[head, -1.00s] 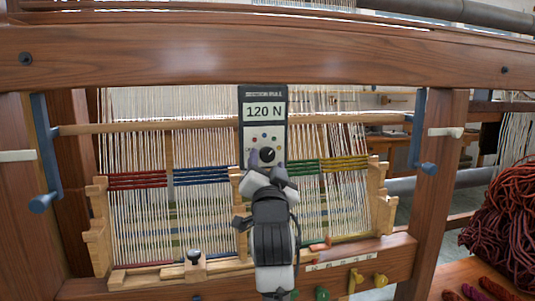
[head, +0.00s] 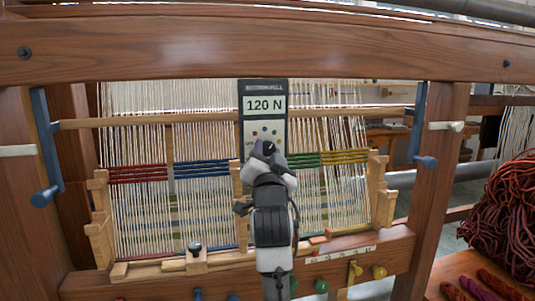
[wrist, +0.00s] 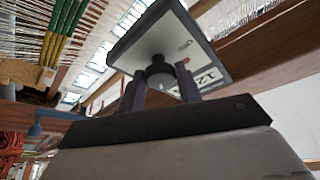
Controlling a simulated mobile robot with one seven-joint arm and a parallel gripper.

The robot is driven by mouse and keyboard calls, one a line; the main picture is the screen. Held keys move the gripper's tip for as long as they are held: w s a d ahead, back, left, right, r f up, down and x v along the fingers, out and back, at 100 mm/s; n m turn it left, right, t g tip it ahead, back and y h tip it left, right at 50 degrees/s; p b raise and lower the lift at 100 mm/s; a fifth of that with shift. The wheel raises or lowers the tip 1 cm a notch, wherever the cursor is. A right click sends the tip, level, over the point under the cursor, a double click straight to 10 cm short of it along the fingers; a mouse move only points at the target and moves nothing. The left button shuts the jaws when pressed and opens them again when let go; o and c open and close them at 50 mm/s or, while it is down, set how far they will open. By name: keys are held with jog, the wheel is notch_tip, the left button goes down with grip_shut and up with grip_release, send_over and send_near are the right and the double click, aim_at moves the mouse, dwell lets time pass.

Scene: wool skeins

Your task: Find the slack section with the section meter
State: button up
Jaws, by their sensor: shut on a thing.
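The section meter (head: 264,104) is a dark-framed panel with a pale face, upright in front of the loom's middle. Its display reads 120 N, with small coloured dots below. My gripper (head: 267,152) is shut on the meter's dark knob, which is mostly hidden in the head view. In the wrist view, my fingers (wrist: 158,92) stand on both sides of the round knob (wrist: 160,74) under the meter's face (wrist: 205,62). The warp has red (head: 138,174), blue (head: 201,173), green (head: 306,159) and yellow (head: 345,157) banded sections. Threads above the yellow band look slanted and uneven.
The loom's thick top beam (head: 150,55) crosses above the meter. A wooden block with a dark knob (head: 195,248) sits on the lower rail at left. Coloured pegs, including a yellow one (head: 379,272), line the front beam. Dark red wool (head: 500,210) is heaped at right.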

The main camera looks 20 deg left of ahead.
jog(key=shift+m, duration=0.3)
jog(key=m+h+p, duration=0.1)
jog(key=m, duration=0.1)
jog(key=m+h, duration=0.1)
jog(key=m, duration=0.1)
jog(key=shift+s+a+r+p, duration=0.1)
jog(key=shift+a+r+p, duration=0.1)
jog(key=shift+p, duration=0.15)
jog(key=shift+m+g+h+p, duration=0.55)
jog(key=shift+m+h, duration=0.35)
jog(key=shift+m, duration=1.8)
jog(key=o, duration=1)
jog(key=shift+c, duration=0.2)
